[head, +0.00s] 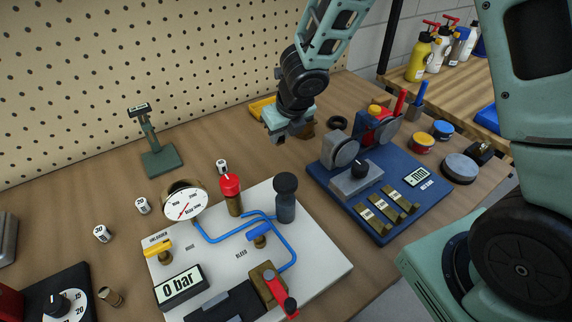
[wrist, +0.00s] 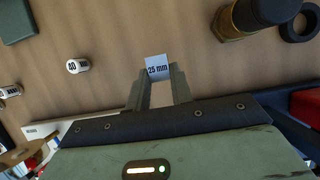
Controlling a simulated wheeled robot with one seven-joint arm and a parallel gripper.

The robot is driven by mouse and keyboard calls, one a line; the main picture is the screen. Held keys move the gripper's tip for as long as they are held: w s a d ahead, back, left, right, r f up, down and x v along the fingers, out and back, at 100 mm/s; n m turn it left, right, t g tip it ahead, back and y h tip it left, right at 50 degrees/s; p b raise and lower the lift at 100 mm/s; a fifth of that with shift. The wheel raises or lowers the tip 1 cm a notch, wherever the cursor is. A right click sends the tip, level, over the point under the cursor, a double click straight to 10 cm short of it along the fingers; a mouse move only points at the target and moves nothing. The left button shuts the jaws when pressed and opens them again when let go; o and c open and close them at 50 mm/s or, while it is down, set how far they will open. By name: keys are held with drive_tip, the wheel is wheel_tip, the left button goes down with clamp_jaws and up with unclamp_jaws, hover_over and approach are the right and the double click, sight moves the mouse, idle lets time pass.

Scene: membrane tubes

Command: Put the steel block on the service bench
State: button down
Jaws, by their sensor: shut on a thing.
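My gripper (head: 288,138) hangs above the wooden bench (head: 112,187), towards its back, in the head view. In the wrist view my gripper (wrist: 157,80) is shut on a steel block (wrist: 156,66), a light grey piece marked "25 mm" between the fingertips. The block is hidden behind or within the gripper in the head view. The wrist view shows bare wood (wrist: 120,35) beyond the block. I cannot tell whether the block touches the bench. A second wooden bench (head: 455,77) stands at the far right; no label shows which is the service bench.
A white panel (head: 320,262) with a gauge, valves and blue tubing lies in front. A blue machine base (head: 400,222) stands to the right. A green stand (head: 160,160) and small white cylinders (head: 143,205) are to the left. Bottles (head: 419,58) stand on the far bench.

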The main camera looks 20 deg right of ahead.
drive_tip(key=shift+f+b, duration=1.85)
drive_tip(key=shift+f, duration=0.75)
drive_tip(key=shift+f, duration=0.15)
drive_tip(key=c, duration=1.2)
unclamp_jaws()
drive_tip(key=shift+c, duration=0.2)
